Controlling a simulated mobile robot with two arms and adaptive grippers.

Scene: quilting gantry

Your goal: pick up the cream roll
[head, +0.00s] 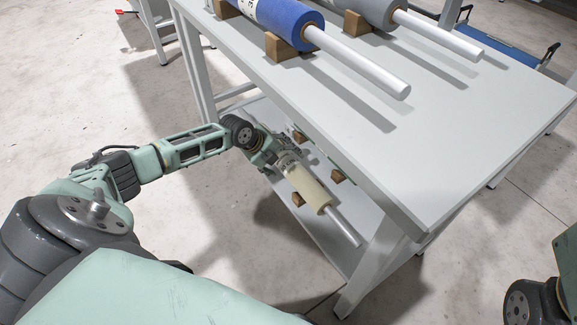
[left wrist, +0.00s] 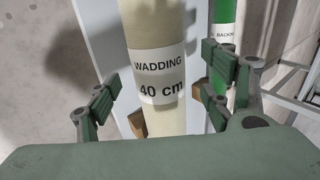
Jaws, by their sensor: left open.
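The cream roll (head: 307,187) lies on wooden blocks on the lower shelf of the table, with a pale rod sticking out of its near end. In the left wrist view the cream roll (left wrist: 158,110) carries a white label reading "WADDING 40 cm". My left gripper (head: 278,160) is at the roll's far part in the head view. In the left wrist view my left gripper (left wrist: 160,97) is open, with one finger on each side of the roll and gaps between. Part of the roll is hidden by the gripper in the head view. My right gripper is out of view.
A green roll (left wrist: 224,50) lies beside the cream one. Above, the tabletop (head: 470,120) holds a blue roll (head: 290,22) and a grey roll (head: 375,10) on wooden blocks. The tabletop edge overhangs the lower shelf (head: 310,222). Floor to the left is clear.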

